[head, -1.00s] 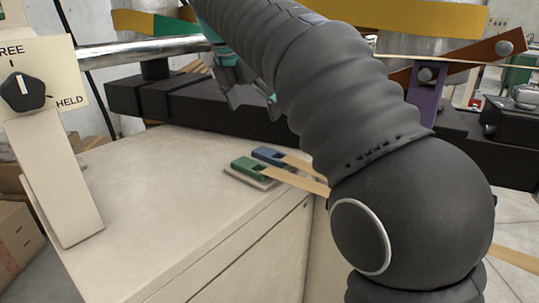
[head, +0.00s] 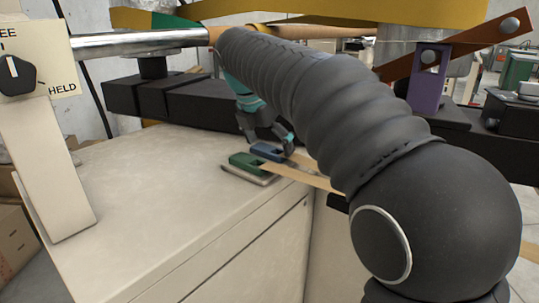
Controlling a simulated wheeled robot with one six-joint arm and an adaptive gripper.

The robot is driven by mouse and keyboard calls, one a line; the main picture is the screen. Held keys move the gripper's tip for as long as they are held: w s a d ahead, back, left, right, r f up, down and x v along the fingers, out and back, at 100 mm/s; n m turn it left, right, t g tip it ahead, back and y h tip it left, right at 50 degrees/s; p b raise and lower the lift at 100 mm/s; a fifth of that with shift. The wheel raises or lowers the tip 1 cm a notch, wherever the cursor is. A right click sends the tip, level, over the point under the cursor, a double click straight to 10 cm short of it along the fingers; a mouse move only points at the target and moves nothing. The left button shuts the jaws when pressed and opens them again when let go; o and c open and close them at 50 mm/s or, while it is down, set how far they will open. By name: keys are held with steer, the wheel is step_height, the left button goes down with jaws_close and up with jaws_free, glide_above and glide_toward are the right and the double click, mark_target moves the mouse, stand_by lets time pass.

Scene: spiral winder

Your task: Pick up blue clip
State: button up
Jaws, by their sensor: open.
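The blue clip (head: 267,151) lies on the cabinet's top near its right edge, just behind the green clip (head: 247,161). A tan strip (head: 310,176) runs from the clips toward the right and passes behind my arm. My gripper (head: 270,141), dark with teal parts, points down right at the blue clip, with one finger behind its left part and the other near its right end. The fingers are apart and hold nothing that I can see. I cannot tell whether they touch the clip. My arm hides part of the strip.
The pale cabinet top (head: 160,195) is clear at front left. A panel with a black knob (head: 17,75) stands at left. A metal bar (head: 140,43) and dark beams (head: 190,98) lie behind. A purple bracket (head: 428,78) stands at right.

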mark_target(269, 150)
steer(key=c, duration=0.8)
step_height(269, 150, up, 10)
steer(key=p, duration=0.3)
